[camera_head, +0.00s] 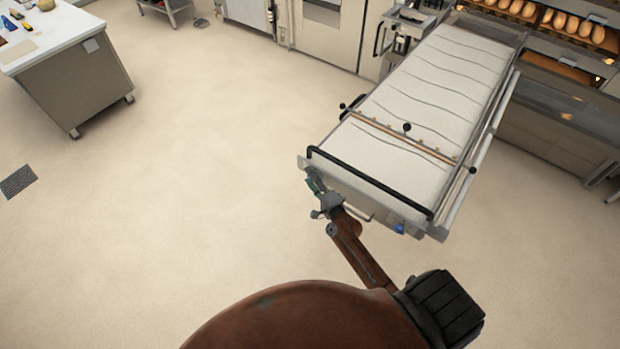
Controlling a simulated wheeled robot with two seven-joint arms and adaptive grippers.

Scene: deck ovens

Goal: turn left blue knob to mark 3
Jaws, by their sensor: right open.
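A long loader with a white cloth top (425,95) and a black bar handle (370,182) stands right of centre. On its near end panel a blue knob (398,228) shows at the right. The left blue knob cannot be made out clearly; my right gripper covers the left part of the panel. My right gripper (316,192) is at that left end, its jaws open, with a small green patch (314,185) between or just beyond the fingers. I cannot tell whether it touches a knob. The mark numbers are too small to read. My left gripper is out of view.
Deck ovens with loaves (570,22) stand at the upper right. A worktable (80,75) on wheels is at the upper left, and a floor drain (18,181) lies below it. The floor left of the loader is clear.

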